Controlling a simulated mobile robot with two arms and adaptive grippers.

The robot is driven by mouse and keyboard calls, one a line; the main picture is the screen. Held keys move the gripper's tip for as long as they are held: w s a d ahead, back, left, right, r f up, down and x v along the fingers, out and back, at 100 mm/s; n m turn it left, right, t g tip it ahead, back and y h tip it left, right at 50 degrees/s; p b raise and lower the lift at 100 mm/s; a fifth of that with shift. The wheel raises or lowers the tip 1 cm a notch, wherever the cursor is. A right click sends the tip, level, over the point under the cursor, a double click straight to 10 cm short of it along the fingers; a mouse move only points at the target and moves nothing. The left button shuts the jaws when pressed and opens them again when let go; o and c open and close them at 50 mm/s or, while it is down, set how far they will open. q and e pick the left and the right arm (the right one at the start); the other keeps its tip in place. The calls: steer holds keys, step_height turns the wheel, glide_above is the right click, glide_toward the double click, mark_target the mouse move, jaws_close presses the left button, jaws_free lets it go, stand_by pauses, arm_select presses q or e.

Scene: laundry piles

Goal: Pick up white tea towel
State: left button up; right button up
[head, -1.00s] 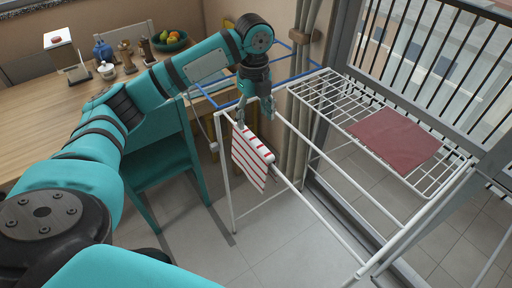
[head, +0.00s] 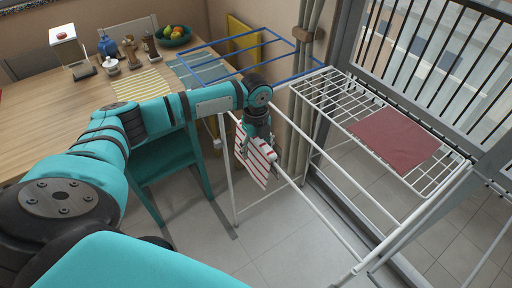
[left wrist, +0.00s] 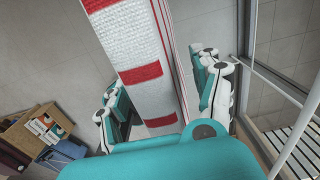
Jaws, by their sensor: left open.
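The white tea towel with red stripes (head: 252,165) hangs over the rail at the near left end of the drying rack. In the left wrist view the towel (left wrist: 130,45) runs down between the fingers. My left gripper (head: 259,147) points down over the towel and hides its upper part. In the left wrist view my left gripper (left wrist: 165,101) is open, with one finger on each side of the towel and gaps visible beside it. My right gripper is in neither view.
The white drying rack (head: 332,233) also carries a dark red cloth (head: 394,139) on its right. A teal chair (head: 166,165) stands left of the rack by the wooden table (head: 40,115). A blue frame (head: 290,76) is behind. Tiled floor lies below.

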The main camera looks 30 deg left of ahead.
arm_select(q)
steer(key=shift+c, duration=0.8)
steer(key=c, duration=1.2)
steer(key=shift+o, duration=0.2)
step_height(320, 180, up, 18)
steer(key=b, duration=0.2)
steer(key=s+d+f+n, duration=0.2)
steer(key=s+d+n, duration=0.8)
steer(key=n, duration=1.2)
steer(key=d, duration=0.3)
steer(key=shift+s+f, duration=0.15)
steer(key=shift+s, duration=0.25)
